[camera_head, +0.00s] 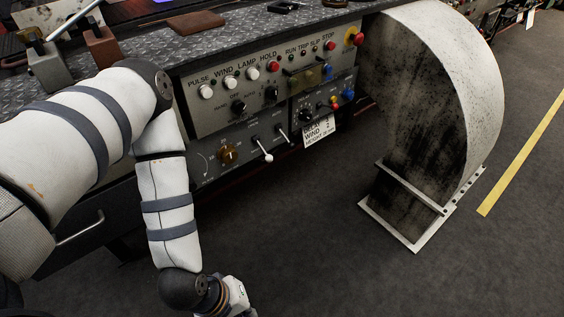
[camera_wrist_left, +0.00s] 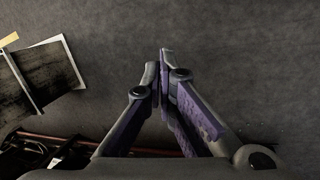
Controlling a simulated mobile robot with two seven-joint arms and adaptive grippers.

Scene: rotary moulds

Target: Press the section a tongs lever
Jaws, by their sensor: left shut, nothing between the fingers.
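A grey control panel (camera_head: 210,120) fills the front of the bench in the head view. Its lower part carries a lever with a white knob (camera_head: 268,157) and a thinner lever (camera_head: 283,135) to the right of it. The small labels are too blurred to tell which is the section a tongs lever. My left arm comes down in front of the panel's left side; its wrist is at the bottom edge, below the levers, with the fingers out of frame. In the left wrist view my left gripper (camera_wrist_left: 163,62) is shut and empty above the dark floor. My right gripper is not in view.
Knobs and coloured buttons (camera_head: 329,46) line the upper panel. A white tag (camera_head: 318,130) hangs below it. A large, stained curved guard (camera_head: 425,100) stands on the floor to the right. A drawer handle (camera_head: 80,230) sticks out at left. The floor before the panel is clear.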

